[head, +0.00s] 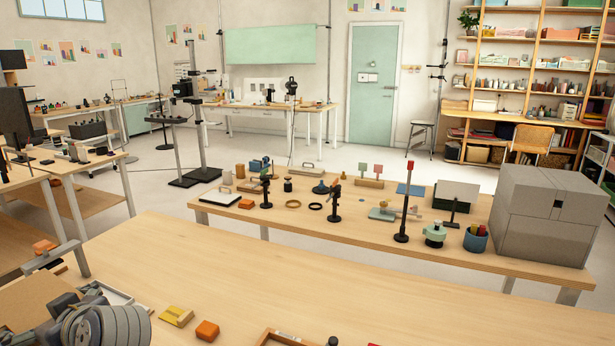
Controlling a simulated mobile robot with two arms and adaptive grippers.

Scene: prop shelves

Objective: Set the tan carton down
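A tan, box-like surface (32,298), which looks like the tan carton, shows at the lower left edge of the head view. It is cut off by the frame edge and partly covered by my arm. My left gripper (50,312) and its ribbed grey wrist are at the bottom left, right against the tan surface in the picture. The fingertips are hidden, so I cannot tell whether they grip the carton or whether it touches the table (330,280). My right gripper is out of view.
A wooden tray (268,336) is cut off at the bottom. The near table's middle is clear. A cluttered table (370,232) stands beyond.

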